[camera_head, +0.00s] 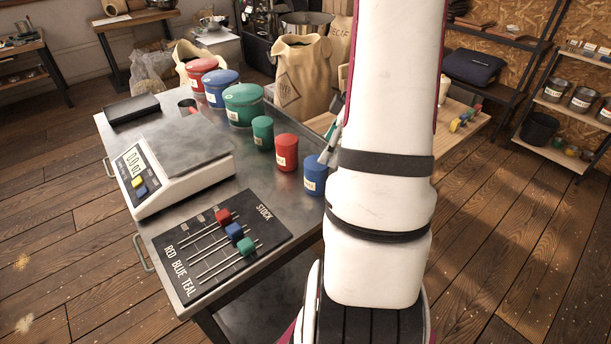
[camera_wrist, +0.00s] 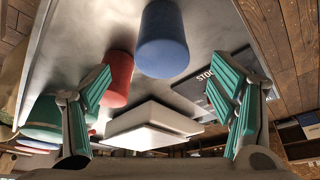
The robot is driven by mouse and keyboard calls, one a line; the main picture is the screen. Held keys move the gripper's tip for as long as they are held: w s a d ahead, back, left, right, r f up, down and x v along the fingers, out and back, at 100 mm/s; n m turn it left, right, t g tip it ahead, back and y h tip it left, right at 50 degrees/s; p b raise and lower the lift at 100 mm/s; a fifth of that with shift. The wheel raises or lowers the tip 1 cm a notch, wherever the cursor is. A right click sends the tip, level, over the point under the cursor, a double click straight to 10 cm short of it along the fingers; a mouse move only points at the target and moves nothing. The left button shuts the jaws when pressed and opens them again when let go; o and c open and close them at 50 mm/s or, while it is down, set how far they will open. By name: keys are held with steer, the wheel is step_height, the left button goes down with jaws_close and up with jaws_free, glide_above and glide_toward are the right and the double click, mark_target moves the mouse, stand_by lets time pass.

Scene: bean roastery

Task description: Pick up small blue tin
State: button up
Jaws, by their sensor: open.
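The small blue tin (camera_head: 313,178) stands upright near the right edge of the metal table, at the near end of a row of small tins. In the wrist view the blue tin (camera_wrist: 162,42) is beyond and between the fingers, untouched. My gripper (camera_wrist: 162,82) is open and empty, with teal pads spread to both sides. In the head view a finger (camera_head: 331,146) shows just above and behind the blue tin; my arm hides the rest of the gripper.
A small red tin (camera_head: 286,152) and a small teal tin (camera_head: 263,132) stand beside it. Large tins, including a teal one (camera_head: 244,104), stand behind. A scale (camera_head: 180,160) and a slider board labelled STOCK (camera_head: 221,248) occupy the left and front. Bare tabletop lies between board and tins.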

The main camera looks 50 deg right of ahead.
mark_target(311, 178)
steer(key=x, duration=1.2)
steer(key=shift+s+a+f+p, duration=0.1)
steer(key=shift+s+p, duration=0.1)
steer(key=shift+p, duration=0.15)
steer(key=c, duration=1.3)
steer(key=shift+o, duration=0.2)
